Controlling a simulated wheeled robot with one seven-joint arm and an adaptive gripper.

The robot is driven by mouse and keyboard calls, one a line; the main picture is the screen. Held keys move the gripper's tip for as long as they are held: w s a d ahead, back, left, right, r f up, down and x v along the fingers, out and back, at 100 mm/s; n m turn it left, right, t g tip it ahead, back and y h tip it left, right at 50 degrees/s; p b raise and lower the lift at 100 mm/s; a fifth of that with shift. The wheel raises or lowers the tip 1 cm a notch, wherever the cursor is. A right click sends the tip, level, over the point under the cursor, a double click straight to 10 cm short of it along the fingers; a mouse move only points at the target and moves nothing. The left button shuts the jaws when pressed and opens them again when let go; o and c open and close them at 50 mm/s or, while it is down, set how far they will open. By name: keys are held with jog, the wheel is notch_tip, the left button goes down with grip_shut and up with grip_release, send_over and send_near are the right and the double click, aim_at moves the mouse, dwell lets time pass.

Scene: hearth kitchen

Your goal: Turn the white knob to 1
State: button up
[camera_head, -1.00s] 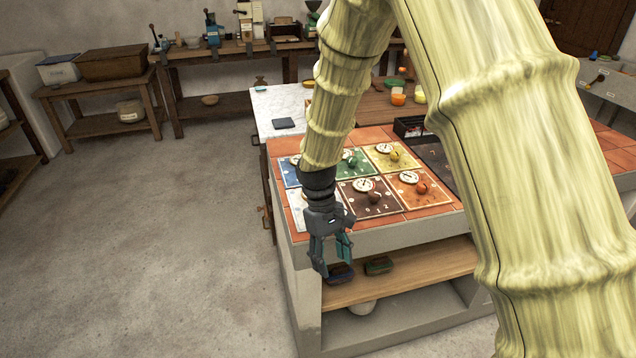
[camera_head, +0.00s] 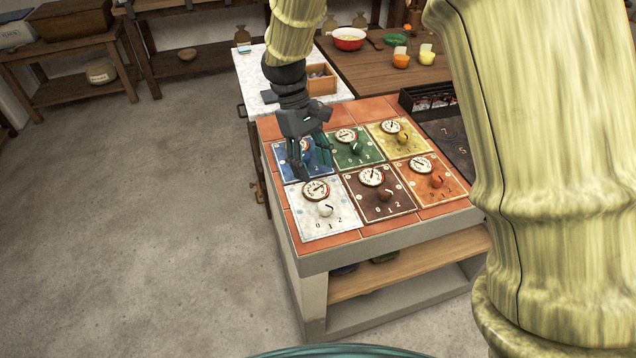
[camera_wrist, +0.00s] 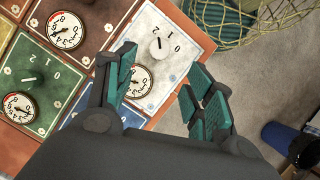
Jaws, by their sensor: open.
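The white knob (camera_head: 326,209) sits on the white panel (camera_head: 305,228) at the front left of the tiled counter, with 0, 1, 2 marked below it and a round dial (camera_head: 315,190) above it. In the wrist view the white knob (camera_wrist: 156,54) shows beyond my fingers, near the numbers; its exact pointing is too small to tell. My gripper (camera_head: 312,172) is open and empty. It hangs over the blue panel (camera_head: 284,168), behind the white knob and apart from it. In the wrist view its teal fingers (camera_wrist: 160,90) are spread.
Brown (camera_head: 378,208), orange (camera_head: 450,188), green (camera_head: 345,158) and yellow (camera_head: 385,127) panels, each with a knob and dial, lie close beside. A dark box (camera_head: 428,98) stands at the back right. Open floor (camera_head: 150,220) lies left of the counter.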

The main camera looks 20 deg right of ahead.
aim_at(325, 204)
jog(key=p+x, duration=0.1)
jog(key=x, duration=0.9)
jog(key=shift+s+d+f, duration=0.15)
jog(key=shift+f, duration=0.1)
jog(key=c, duration=1)
